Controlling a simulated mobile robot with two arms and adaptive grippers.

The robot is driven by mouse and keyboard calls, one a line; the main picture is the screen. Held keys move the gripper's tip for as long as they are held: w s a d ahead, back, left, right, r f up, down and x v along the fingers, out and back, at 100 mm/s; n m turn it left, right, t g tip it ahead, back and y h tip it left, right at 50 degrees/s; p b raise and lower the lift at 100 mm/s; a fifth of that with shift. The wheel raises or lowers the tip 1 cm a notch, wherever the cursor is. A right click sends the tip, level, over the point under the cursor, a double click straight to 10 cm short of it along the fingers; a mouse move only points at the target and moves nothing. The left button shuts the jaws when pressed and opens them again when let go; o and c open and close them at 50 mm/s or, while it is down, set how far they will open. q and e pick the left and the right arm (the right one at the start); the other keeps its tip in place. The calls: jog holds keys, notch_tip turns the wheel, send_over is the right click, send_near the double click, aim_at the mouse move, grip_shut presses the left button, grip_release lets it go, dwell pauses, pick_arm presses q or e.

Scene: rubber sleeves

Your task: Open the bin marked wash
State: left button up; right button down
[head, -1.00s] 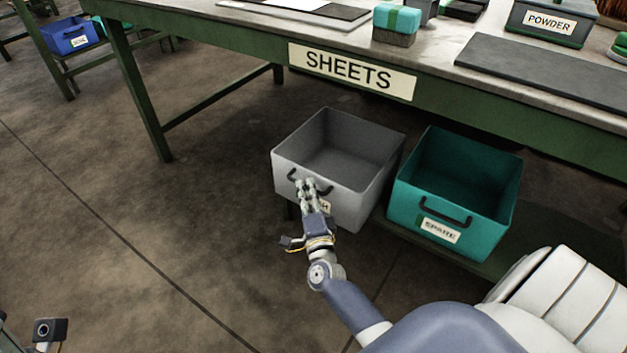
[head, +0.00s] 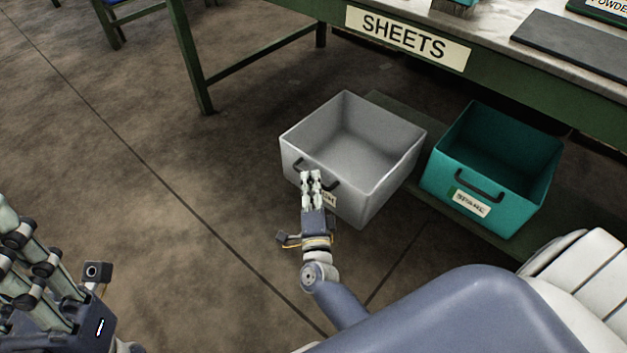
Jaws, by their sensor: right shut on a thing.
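The grey bin (head: 375,197) is an open-topped box with a dark handle (head: 331,184) on its front. It stands out in front of the low shelf under the table, and its inside looks empty. Its label (head: 330,201) is mostly hidden behind my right gripper, so the full word cannot be read. My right gripper (head: 311,176) is shut on the handle, its fingers at the middle of the bar. My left gripper (head: 22,245) is at the lower left, away from the bin, with its fingertips cut off by the picture edge.
A teal bin (head: 538,202) marked SPARE stands on the low shelf (head: 408,122) to the right. The green table with a SHEETS sign (head: 408,36) is above and behind. The floor (head: 180,130) left of the grey bin is clear.

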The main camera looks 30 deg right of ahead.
jog(key=c, duration=1.7)
grip_release()
jog(key=v, duration=1.2)
